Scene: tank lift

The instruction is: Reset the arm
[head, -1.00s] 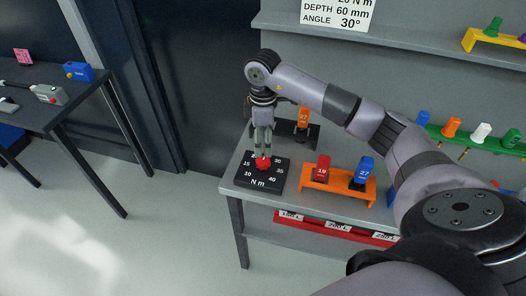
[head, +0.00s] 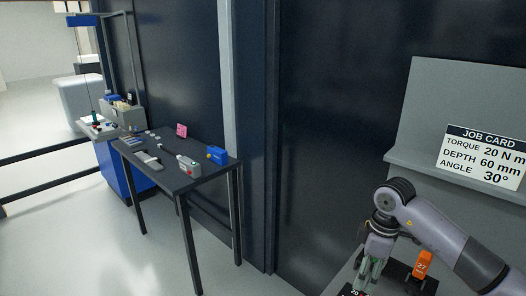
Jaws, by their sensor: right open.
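My right arm comes in from the lower right, and its right gripper (head: 368,274) points down at the bottom edge of the head view. It is open, above the black torque dial (head: 350,290), of which only a corner shows. The dial's red knob is out of view, so I cannot tell whether the fingers touch it. My left gripper is not in view.
An orange block marked 27 (head: 422,265) stands on a dark holder right of the gripper. A job card (head: 484,157) hangs on the grey panel. A dark table (head: 205,180) with a blue box (head: 217,155) and a grey box (head: 189,166) stands left. Open floor lies front left.

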